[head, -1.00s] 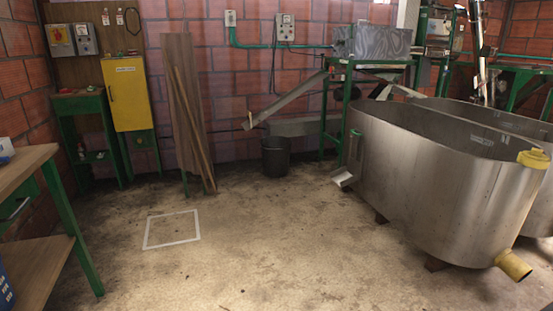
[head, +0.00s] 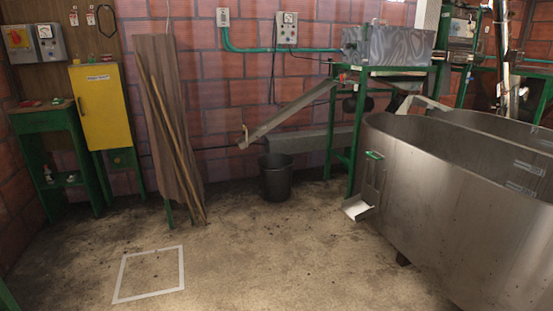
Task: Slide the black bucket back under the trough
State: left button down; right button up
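The black bucket (head: 276,180) stands upright on the concrete floor near the back wall, in the middle of the head view. The metal trough (head: 290,113) slopes down to the left from the green-framed machine. Its lower end hangs above and to the left of the bucket, so the bucket looks offset to the right of that end; the exact depth between them is hard to tell. Neither of my grippers shows in the head view.
A large steel tank (head: 450,195) fills the right side. Wooden boards (head: 170,115) lean at the left, near a yellow cabinet (head: 99,105). A white floor outline (head: 150,292) marks the front left. The floor before the bucket is clear.

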aim_at(275, 169)
jog(key=i, duration=2.7)
jog(key=i+z, duration=0.15)
jog(key=i, duration=0.35)
jog(key=i+j+z, duration=0.2)
jog(key=i, duration=0.35)
jog(key=i+j+z, duration=0.15)
jog(key=i, duration=0.35)
jog(key=i+j+z, duration=0.7)
jog(key=i, duration=0.15)
